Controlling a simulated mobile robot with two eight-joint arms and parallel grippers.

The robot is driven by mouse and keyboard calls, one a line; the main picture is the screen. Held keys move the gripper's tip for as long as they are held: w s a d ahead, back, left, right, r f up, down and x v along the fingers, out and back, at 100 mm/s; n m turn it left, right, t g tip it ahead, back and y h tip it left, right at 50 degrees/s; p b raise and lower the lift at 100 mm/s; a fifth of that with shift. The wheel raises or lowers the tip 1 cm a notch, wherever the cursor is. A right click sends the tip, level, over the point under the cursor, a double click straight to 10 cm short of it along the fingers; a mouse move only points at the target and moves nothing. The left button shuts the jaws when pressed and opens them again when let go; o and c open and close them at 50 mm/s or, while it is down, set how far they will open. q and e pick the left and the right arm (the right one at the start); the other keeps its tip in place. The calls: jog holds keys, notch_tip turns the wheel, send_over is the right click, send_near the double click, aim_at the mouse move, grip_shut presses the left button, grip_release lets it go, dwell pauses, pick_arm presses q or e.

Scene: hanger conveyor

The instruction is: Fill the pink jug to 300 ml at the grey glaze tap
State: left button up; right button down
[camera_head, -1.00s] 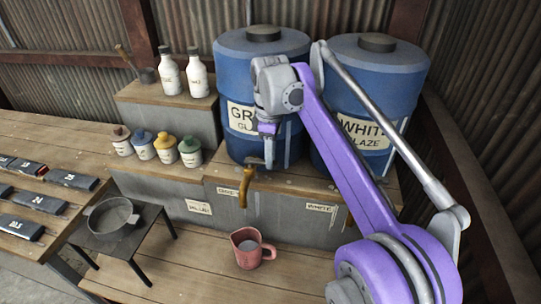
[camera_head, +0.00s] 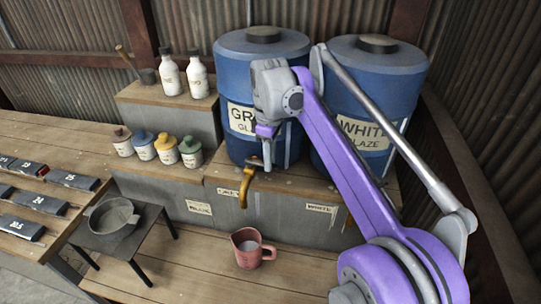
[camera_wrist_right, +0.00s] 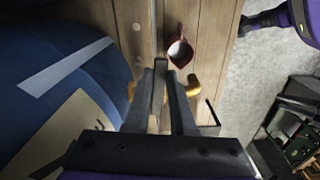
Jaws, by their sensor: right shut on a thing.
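The pink jug (camera_head: 248,254) stands upright on the lower wooden shelf, below the brass grey glaze tap (camera_head: 243,192); pale grey shows inside it. I cannot read its level, and no stream is clearly visible. My right gripper (camera_head: 267,150) points down beside the tap at the blue grey-glaze barrel (camera_head: 233,85). In the right wrist view its fingers (camera_wrist_right: 160,75) are shut on the tap handle (camera_wrist_right: 159,72), with the jug (camera_wrist_right: 181,48) beyond. My left gripper (camera_wrist_right: 250,24) seems to be at that view's top right, its jaws unclear.
The white glaze barrel (camera_head: 385,80) stands at right, partly behind my right arm. Small lidded jars (camera_head: 166,148) and white bottles (camera_head: 169,75) stand left of the barrels. A black stand (camera_head: 140,224) with a grey bowl (camera_head: 110,215) is left of the jug.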

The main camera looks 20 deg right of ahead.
pick_arm(q)
jog(key=shift+w+r, duration=0.2)
jog(key=shift+r, duration=0.25)
pick_arm(e)
jog(key=shift+s+a+m, duration=0.2)
jog(key=shift+a+m, duration=0.05)
jog(key=shift+m, duration=0.4)
jog(key=shift+s+a+m, duration=0.2)
jog(key=shift+a+m, duration=0.05)
jog(key=shift+m, duration=0.4)
jog(key=c, duration=0.8)
grip_release()
jog(key=shift+o, duration=0.2)
jog(key=shift+r, duration=0.1)
pick_arm(q)
jog(key=shift+w+r+p, duration=0.3)
jog(key=shift+r+p, duration=0.2)
jog(key=shift+r, duration=0.1)
jog(key=shift+w+r+p, duration=0.25)
jog(key=shift+r+p, duration=0.25)
jog(key=shift+r, duration=0.1)
pick_arm(e)
notch_tip(320, 180, up, 11)
jog(key=shift+f, duration=0.2)
